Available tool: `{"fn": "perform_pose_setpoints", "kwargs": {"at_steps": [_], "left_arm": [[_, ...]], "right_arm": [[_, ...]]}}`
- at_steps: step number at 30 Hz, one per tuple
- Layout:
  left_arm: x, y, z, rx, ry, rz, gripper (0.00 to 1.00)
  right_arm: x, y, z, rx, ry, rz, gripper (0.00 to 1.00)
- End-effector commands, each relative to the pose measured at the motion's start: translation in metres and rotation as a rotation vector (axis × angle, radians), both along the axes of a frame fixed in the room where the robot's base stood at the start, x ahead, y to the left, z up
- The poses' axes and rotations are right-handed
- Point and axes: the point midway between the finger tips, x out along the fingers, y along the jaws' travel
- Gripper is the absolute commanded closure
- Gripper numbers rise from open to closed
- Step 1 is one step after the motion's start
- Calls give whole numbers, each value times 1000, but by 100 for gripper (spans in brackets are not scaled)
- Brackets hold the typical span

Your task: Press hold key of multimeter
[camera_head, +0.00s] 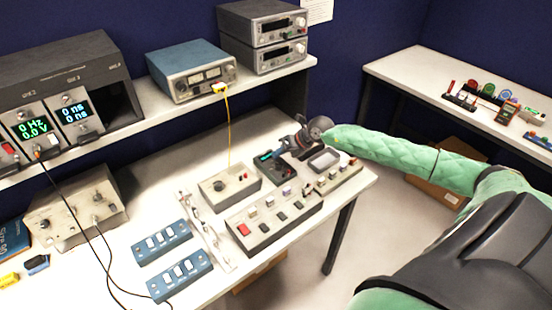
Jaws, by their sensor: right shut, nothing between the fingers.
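A dark device with a small lit blue-green display, which looks like the multimeter (267,168), lies on the bench at the back right. My right arm reaches in from the right in a green quilted sleeve. My right gripper (286,146) is shut and empty, just above or at the right side of this device; I cannot tell whether it touches. The gripper and wrist hide part of the device, and its hold key is too small to make out. My left gripper is not in view.
A grey button box (272,222), a beige box with a dark knob (229,187) and blue switch boxes (162,242) stand nearby. A shelf (190,104) with instruments runs behind. A yellow cable (229,125) hangs to the beige box. A side table (420,75) holds small parts.

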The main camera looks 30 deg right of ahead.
Motion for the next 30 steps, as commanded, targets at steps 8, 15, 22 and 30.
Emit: {"fn": "perform_pose_setpoints", "kwargs": {"at_steps": [8,15,22,30], "left_arm": [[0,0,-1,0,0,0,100],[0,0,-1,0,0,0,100],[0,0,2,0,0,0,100],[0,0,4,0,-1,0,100]], "right_arm": [[0,0,-2,0,0,0,100],[0,0,-2,0,1,1,100],[0,0,5,0,0,0,100],[0,0,12,0,1,0,100]]}}
